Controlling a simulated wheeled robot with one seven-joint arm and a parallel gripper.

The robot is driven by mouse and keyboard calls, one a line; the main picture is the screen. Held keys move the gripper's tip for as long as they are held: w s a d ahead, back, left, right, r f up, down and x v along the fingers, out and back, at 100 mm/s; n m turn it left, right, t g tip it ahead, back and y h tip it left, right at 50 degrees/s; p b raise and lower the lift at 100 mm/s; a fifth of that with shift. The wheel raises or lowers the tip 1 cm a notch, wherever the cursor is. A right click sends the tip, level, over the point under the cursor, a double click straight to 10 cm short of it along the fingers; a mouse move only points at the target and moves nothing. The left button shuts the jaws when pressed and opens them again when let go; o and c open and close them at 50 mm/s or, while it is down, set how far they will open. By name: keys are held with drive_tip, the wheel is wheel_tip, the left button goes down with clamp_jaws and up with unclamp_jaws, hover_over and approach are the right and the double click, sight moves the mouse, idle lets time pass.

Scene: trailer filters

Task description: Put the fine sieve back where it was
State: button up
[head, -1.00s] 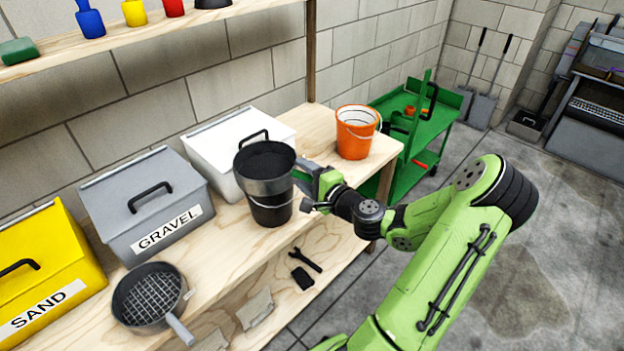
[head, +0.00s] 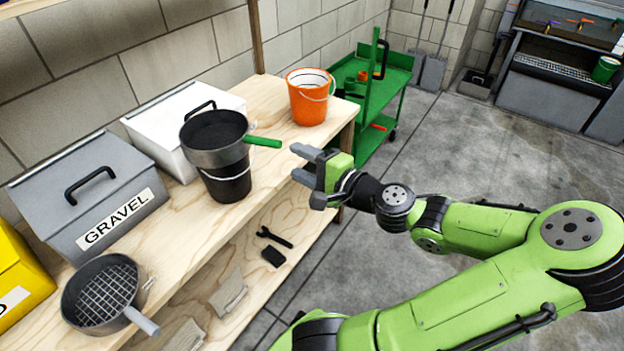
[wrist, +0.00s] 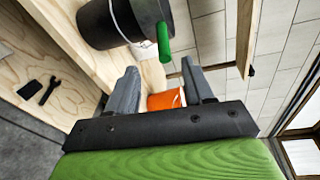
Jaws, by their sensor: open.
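A grey round sieve with a green handle (head: 264,142) sits on top of a black bucket (head: 229,183) on the wooden bench. The sieve's dark inside faces up, and its handle points right. The handle also shows in the wrist view (wrist: 163,42). A second sieve (head: 100,293) with a coarse mesh and grey handle lies at the front left of the bench. My gripper (head: 297,163) is open and empty, to the right of the green handle and apart from it. Its two fingers show in the wrist view (wrist: 161,85).
An orange bucket (head: 308,106) stands at the bench's far right end. A grey GRAVEL bin (head: 95,205), a white bin (head: 165,130) and a yellow bin (head: 18,268) line the wall. A green cart (head: 385,85) stands beyond. A wrench (head: 273,237) lies below the bench top.

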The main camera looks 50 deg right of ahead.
drive_tip(key=a+f+n+g+y, duration=0.4)
drive_tip(key=a+f+n+g, duration=0.75)
drive_tip(key=a, duration=0.45)
drive_tip(key=s+a+r+n+h, duration=0.1)
drive_tip(key=s+a+r+n, duration=0.2)
drive_tip(key=r, duration=0.3)
drive_tip(key=s+a+r+n+h, duration=0.1)
drive_tip(key=s+a+r+n, duration=0.3)
drive_tip(key=a+r+n, duration=0.2)
drive_tip(key=shift+s+r+t+h, duration=0.2)
drive_tip(key=shift+r+t+h, duration=0.15)
drive_tip(key=shift+r, duration=0.25)
drive_tip(key=shift+r+p, duration=0.1)
drive_tip(key=shift+p, duration=0.2)
wheel_tip(320, 180, up, 16)
drive_tip(key=p, duration=1.5)
drive_tip(key=shift+p, duration=0.3)
